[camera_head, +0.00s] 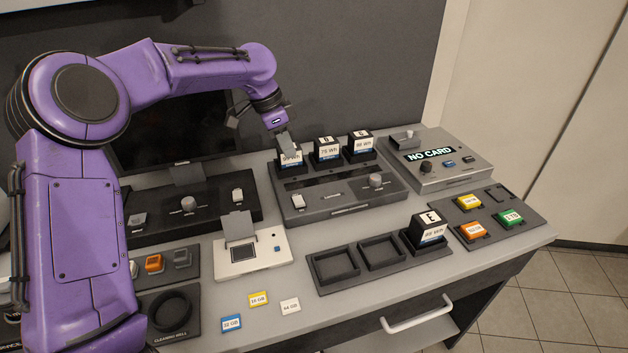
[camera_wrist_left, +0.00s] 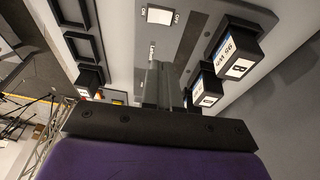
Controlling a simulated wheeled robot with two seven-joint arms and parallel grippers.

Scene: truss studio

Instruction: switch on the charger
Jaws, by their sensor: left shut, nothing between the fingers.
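The charger (camera_head: 345,195) is a dark grey box at the back middle of the bench, with several labelled batteries seated along its rear. Its white rocker switch (camera_head: 298,201) is at the front left and a grey knob (camera_head: 376,180) at the front right. My left gripper (camera_head: 287,143) is shut and empty above the charger's rear left, partly covering the leftmost battery (camera_head: 290,158). In the left wrist view the shut fingers (camera_wrist_left: 160,75) point toward the white switch (camera_wrist_left: 160,15), apart from it. I cannot tell which way the switch is set. My right gripper is not in view.
A card reader box (camera_head: 440,160) showing "NO CARD" is right. A battery tray (camera_head: 360,279) holding battery E is in front. Bare bench lies around the loose cards (camera_head: 258,299).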

